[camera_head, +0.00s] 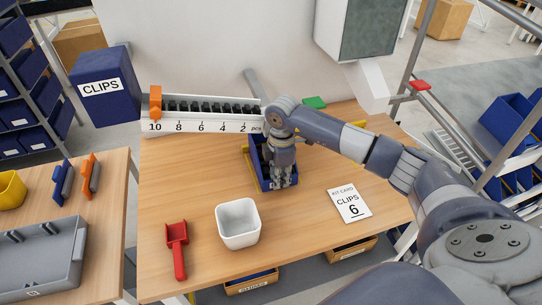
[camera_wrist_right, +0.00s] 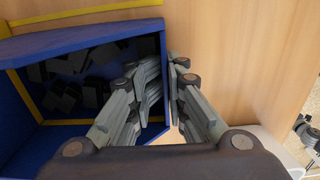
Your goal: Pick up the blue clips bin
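The blue clips bin (camera_head: 264,181) stands on the wooden table, with a yellow edge strip beside it and black clips inside. My right gripper (camera_head: 282,180) points down over its right side and hides part of it. In the right wrist view the bin (camera_wrist_right: 30,125) fills the left side, with dark clips (camera_wrist_right: 75,75) in it. There my right gripper (camera_wrist_right: 168,85) straddles the bin's right wall, one finger inside and one outside. The fingers look closed on that wall. My left gripper is not in view.
A blue CLIPS box (camera_head: 105,88) is at the left, beside a numbered clip rail (camera_head: 205,126). A white cup (camera_head: 238,223), a red scoop (camera_head: 177,248) and a kit card (camera_head: 349,204) reading CLIPS 6 lie nearer. A grey tray (camera_head: 40,260) is on the left table.

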